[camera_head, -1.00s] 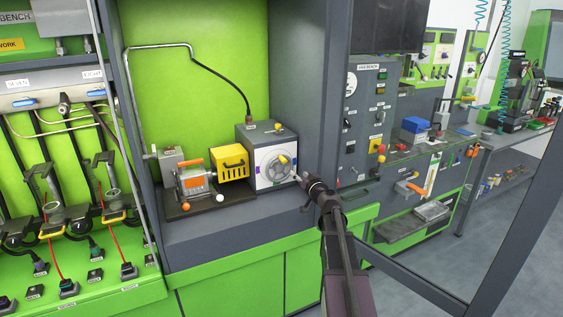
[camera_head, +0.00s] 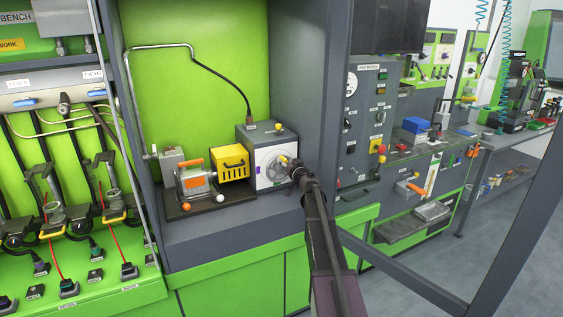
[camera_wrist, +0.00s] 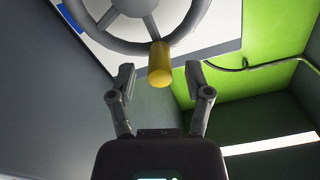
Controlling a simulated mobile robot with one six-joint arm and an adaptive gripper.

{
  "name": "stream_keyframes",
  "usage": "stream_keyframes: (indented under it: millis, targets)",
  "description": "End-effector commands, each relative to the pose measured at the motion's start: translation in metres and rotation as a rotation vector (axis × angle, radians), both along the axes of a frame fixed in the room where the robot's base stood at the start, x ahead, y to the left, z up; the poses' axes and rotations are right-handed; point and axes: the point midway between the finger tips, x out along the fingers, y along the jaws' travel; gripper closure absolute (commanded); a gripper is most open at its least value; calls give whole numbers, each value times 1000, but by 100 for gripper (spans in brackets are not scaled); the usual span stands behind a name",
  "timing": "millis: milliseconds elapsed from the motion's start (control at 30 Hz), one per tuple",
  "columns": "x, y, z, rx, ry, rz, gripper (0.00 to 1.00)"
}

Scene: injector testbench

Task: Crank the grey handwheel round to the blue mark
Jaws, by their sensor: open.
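The grey handwheel (camera_wrist: 178,40) fills the top of the wrist view, mounted on a white plate. Its yellow crank knob (camera_wrist: 160,64) points towards me, between the two open fingers of my gripper (camera_wrist: 160,82). I cannot tell whether a finger touches the knob. The blue mark (camera_wrist: 70,17) is on the plate at the upper left of the wrist view. In the head view the wheel's face (camera_head: 268,168) is on the grey box, with the yellow knob (camera_head: 283,160) showing at its upper right. My gripper (camera_head: 294,170) is in front of the wheel's right side, which it partly hides.
A yellow box (camera_head: 232,163) and a small device with an orange handle (camera_head: 194,180) stand left of the grey box. The cabinet's side wall (camera_head: 312,90) rises close to the right of my gripper. The front of the ledge (camera_head: 240,221) is clear.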

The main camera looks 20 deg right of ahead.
Motion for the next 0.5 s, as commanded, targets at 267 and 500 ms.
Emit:
stream_keyframes:
  millis: [267,500]
  targets:
    - [18,0,0,0,0,0,36]
    - [18,0,0,0,0,0,36]
